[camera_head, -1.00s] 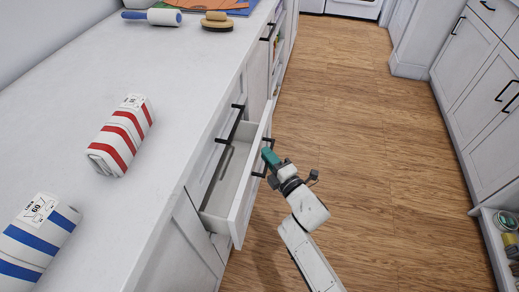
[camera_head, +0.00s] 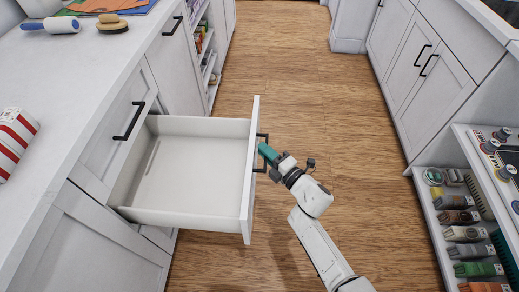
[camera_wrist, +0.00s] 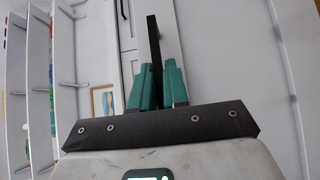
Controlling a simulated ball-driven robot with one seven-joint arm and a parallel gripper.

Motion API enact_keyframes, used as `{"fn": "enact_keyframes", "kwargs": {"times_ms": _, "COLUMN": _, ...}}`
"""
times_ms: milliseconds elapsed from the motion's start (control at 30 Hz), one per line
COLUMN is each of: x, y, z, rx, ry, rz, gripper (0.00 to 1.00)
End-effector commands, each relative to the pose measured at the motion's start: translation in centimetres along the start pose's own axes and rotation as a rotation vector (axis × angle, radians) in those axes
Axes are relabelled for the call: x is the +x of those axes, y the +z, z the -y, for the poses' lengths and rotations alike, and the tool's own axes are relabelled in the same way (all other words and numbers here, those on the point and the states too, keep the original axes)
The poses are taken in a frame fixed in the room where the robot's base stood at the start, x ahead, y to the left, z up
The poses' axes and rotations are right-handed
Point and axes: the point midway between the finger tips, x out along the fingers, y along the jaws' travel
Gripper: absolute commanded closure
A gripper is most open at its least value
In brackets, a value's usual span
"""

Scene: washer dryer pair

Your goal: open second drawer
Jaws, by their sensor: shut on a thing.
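The second drawer (camera_head: 190,165) is pulled far out of the white cabinet on the left, and its inside looks empty. Its black bar handle (camera_head: 262,153) is on the outer face of its front panel. My gripper (camera_head: 267,152), with teal fingers, is shut on this handle. In the wrist view the teal fingertips (camera_wrist: 157,82) stand on both sides of the dark handle bar (camera_wrist: 153,45). Above the open drawer is a shut drawer (camera_head: 122,125) with its own black handle.
A white counter (camera_head: 60,90) on the left holds a red-striped carton (camera_head: 14,140), a blue-handled roller (camera_head: 50,24) and a brush (camera_head: 112,23). The wooden floor (camera_head: 300,90) between is clear.

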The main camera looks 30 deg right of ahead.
Motion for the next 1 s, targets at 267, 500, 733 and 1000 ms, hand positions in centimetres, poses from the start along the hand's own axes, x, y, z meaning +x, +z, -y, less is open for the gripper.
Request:
{"fn": "enact_keyframes", "kwargs": {"times_ms": 267, "x": -0.44, "y": 0.33, "z": 0.22, "rx": 0.000, "ry": -0.004, "rz": 0.000, "gripper": 1.00}}
{"fn": "enact_keyframes", "kwargs": {"times_ms": 500, "x": -0.43, "y": 0.32, "z": 0.23, "rx": 0.000, "ry": -0.004, "rz": 0.000, "gripper": 1.00}}
{"fn": "enact_keyframes", "kwargs": {"times_ms": 733, "x": -0.38, "y": 0.32, "z": 0.13, "rx": 0.000, "ry": -0.002, "rz": 0.000, "gripper": 0.64}}
{"fn": "enact_keyframes", "kwargs": {"times_ms": 1000, "x": -0.52, "y": 0.33, "z": 0.05, "rx": 0.000, "ry": -0.001, "rz": 0.000, "gripper": 0.64}}
